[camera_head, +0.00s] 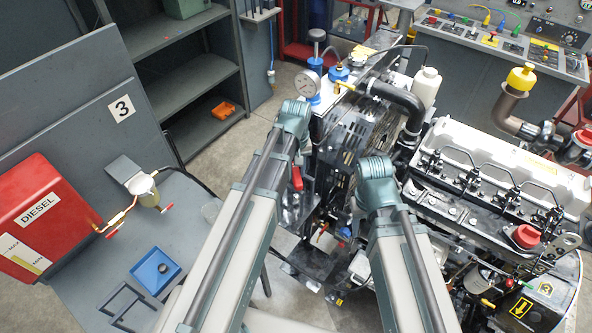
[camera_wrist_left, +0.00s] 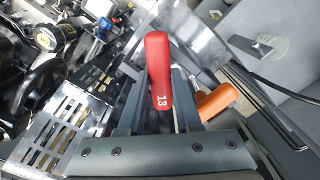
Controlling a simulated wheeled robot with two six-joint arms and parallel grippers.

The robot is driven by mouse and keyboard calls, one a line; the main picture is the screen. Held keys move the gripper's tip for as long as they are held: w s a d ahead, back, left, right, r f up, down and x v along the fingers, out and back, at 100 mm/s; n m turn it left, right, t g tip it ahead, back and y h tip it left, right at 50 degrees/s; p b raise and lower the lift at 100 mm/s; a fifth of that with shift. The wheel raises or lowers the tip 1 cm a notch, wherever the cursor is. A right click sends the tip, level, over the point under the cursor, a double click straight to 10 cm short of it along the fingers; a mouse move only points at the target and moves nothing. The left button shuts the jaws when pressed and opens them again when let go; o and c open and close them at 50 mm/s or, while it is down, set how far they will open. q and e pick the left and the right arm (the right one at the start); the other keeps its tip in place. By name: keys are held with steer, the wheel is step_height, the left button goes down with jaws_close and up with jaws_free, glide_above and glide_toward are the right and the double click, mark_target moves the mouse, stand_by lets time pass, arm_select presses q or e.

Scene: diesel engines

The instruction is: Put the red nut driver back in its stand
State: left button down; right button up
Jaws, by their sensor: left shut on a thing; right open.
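The red nut driver's handle (camera_head: 297,178), marked 13, also shows in the left wrist view (camera_wrist_left: 158,72). My left gripper (camera_head: 296,188) is shut on it, with a finger on each side. The driver's lower end is hidden. A dark open frame (camera_head: 124,304), possibly the stand, is on the grey table at the lower left. I cannot tell for sure that it is the stand. The left gripper is up and to the right of it, apart from it. My right arm reaches in beside the engine; its gripper is hard to make out among dark parts there.
A blue tray (camera_head: 157,270) holding a dark round part and a red diesel tank (camera_head: 40,217) are at the left table. The engine (camera_head: 490,180) fills the right. An orange item (camera_wrist_left: 217,101) shows beyond the driver in the left wrist view. Grey shelves (camera_head: 200,75) stand behind.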

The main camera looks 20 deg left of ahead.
mark_target(296, 173)
arm_select(q)
steer(key=shift+f+b, duration=0.3)
steer(key=shift+f, duration=0.05)
steer(key=c, duration=0.5)
jaws_free()
steer(key=shift+r, duration=0.15)
step_height(296, 173, up, 14)
steer(key=p, duration=1.4)
steer(key=shift+f, duration=0.25)
steer(key=s+d+f+m+b, duration=0.3)
steer(key=s+f+b, duration=0.1)
steer(key=f+b, duration=0.3)
steer(key=s+d+f+m+b, duration=0.3)
steer(key=s+d+f+b, duration=0.1)
steer(key=f+b, duration=0.4)
steer(key=s+d+f+m+y+b, duration=0.1)
steer(key=s+d+f+m+b, duration=0.1)
steer(key=s+f+b, duration=0.4)
steer(key=shift+s+d+f+m+b, duration=0.15)
steer(key=shift+d+f+m+b, duration=0.25)
steer(key=shift+d+f+b, duration=0.55)
